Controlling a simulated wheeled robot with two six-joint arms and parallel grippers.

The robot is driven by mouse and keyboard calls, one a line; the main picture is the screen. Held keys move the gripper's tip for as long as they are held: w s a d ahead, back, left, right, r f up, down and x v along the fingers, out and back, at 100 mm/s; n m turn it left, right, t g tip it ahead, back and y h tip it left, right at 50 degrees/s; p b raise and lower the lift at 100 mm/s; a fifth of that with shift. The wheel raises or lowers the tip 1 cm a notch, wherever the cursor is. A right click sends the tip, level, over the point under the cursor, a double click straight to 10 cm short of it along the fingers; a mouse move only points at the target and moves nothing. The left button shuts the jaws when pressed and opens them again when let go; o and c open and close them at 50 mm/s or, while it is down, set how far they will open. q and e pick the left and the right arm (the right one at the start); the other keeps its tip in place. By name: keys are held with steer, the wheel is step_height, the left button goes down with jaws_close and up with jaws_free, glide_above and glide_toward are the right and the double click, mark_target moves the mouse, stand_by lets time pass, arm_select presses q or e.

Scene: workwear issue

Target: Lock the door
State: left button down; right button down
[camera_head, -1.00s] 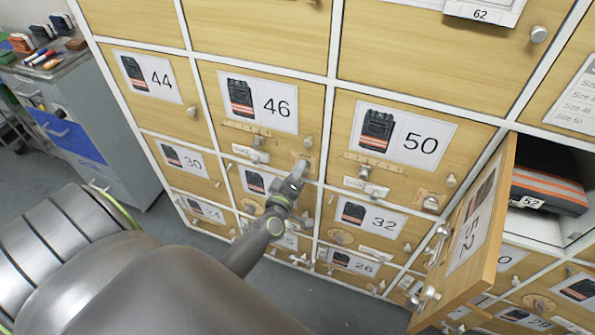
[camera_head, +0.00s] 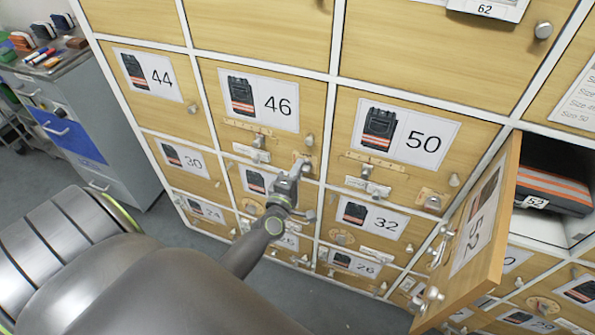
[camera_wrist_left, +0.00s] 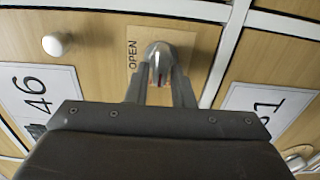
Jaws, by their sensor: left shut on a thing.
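The door numbered 46 (camera_head: 213,100) is a light wooden locker door, and it looks closed in its white frame. At its lower right corner sits a small silver turn knob (camera_wrist_left: 158,52) on a plate marked OPEN (camera_wrist_left: 132,62). My left gripper (camera_head: 294,178) is at this corner. In the wrist view its two fingers are shut on the turn knob, one on each side. The fingers hide part of the knob, so I cannot tell its exact angle. A round pull knob (camera_wrist_left: 57,44) sits beside the plate, untouched. My right gripper is not in view.
Door 52 (camera_head: 470,235) stands open at the right, jutting out, with a dark orange-striped garment (camera_head: 555,188) in its compartment. Doors 44 (camera_head: 150,75) and 50 (camera_head: 410,135) flank door 46. A grey cabinet (camera_head: 95,120) stands at the left.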

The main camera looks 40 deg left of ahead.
arm_select(q)
steer(key=c, duration=1.4)
jaws_free()
steer(key=shift+c, duration=0.2)
steer(key=shift+s, duration=0.1)
steer(key=b+v, duration=0.6)
steer(key=v, duration=1.1)
steer(key=shift+b, duration=0.3)
steer(key=shift+d, duration=0.1)
